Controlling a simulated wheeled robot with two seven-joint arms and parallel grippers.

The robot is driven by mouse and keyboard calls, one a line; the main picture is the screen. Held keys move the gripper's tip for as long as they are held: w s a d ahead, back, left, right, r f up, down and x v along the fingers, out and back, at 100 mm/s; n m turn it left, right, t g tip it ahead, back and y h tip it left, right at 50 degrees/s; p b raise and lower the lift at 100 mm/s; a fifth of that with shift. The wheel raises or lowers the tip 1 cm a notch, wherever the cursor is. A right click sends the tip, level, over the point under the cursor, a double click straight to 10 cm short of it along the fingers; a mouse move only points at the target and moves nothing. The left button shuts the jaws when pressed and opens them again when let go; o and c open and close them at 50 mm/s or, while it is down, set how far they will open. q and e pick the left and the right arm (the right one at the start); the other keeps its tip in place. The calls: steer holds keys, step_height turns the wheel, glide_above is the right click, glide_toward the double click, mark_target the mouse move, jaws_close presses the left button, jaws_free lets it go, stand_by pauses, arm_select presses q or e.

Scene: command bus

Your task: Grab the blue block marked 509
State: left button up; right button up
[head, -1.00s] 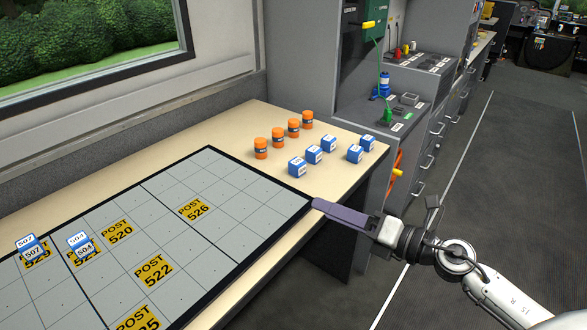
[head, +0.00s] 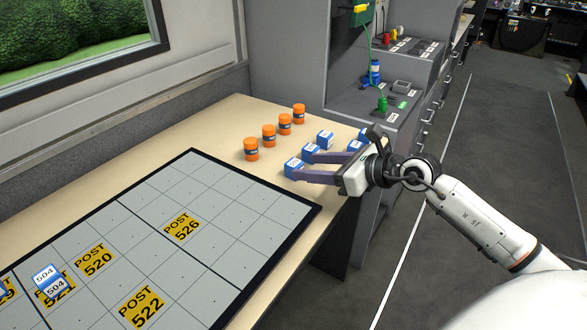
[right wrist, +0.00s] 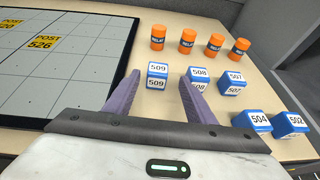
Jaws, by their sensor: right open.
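The blue block marked 509 (right wrist: 157,76) stands on the table beyond my right gripper, with white labels on its top and front. In the right wrist view it lies in the gap between the fingertips, closer to the left finger. In the head view the same block (head: 293,167) is just past the tips, partly hidden by a finger. My right gripper (head: 305,167) is open and empty; its two purple fingers also show in the right wrist view (right wrist: 165,82). The block marked 508 (right wrist: 198,76) is right behind the right fingertip. My left gripper is out of view.
Blocks marked 507 (right wrist: 231,82), 504 (right wrist: 251,122) and 502 (right wrist: 289,124) stand to the right. Several orange cylinders (right wrist: 187,42) line up behind. The grey grid board (head: 205,185) with yellow POST labels lies left of the blocks; another 504 block (head: 48,280) is on it.

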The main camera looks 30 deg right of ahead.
mark_target(301, 166)
steer(key=shift+a+x, duration=0.2)
steer(key=shift+x, duration=2.6)
steer(key=shift+r, duration=0.1)
steer(key=c, duration=1.1)
